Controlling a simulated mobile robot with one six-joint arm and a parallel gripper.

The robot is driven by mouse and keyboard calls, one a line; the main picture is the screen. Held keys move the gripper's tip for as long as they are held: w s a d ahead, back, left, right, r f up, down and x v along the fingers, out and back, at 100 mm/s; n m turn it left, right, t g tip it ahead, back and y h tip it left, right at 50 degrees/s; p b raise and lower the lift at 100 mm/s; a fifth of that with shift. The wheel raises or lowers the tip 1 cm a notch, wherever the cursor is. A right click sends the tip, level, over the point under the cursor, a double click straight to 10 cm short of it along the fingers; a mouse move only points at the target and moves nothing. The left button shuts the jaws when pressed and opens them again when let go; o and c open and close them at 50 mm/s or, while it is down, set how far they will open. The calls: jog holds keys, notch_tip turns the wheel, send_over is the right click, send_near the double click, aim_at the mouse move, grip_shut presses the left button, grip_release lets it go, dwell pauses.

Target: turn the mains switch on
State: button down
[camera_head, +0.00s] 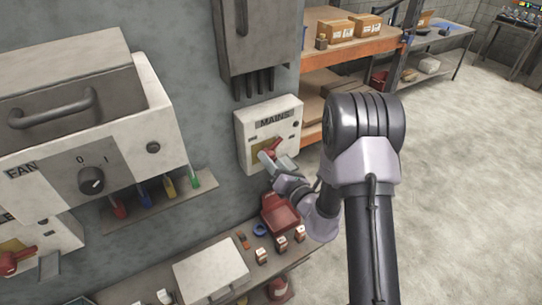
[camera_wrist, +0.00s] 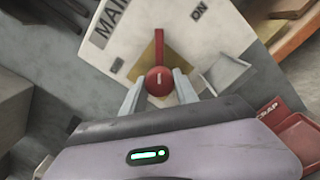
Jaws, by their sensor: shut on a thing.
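The mains switch box (camera_head: 252,128) is a pale box labelled MAINS on the grey wall, in the middle of the head view. Its red rotary handle (camera_head: 267,156) sits on a yellow plate. My gripper (camera_wrist: 158,82) has one finger on each side of the red hub and is shut on the handle. In the head view my gripper (camera_head: 275,172) is partly hidden by my wrist.
A fan box (camera_head: 140,130) with a black knob juts out at left, above a rack of coloured tools (camera_head: 160,196). Below are a bench (camera_head: 150,280) with small parts and a red bin (camera_head: 281,212). Orange shelving (camera_head: 345,50) stands behind; open floor is at right.

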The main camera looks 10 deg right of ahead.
jog(key=m+p, duration=0.2)
jog(key=m, duration=0.2)
jog(key=shift+r+p, duration=0.15)
jog(key=shift+p, duration=0.15)
jog(key=shift+m+p, duration=0.85)
jog(key=shift+m, duration=0.85)
jog(key=c, duration=0.9)
grip_release()
jog(key=shift+c, duration=0.2)
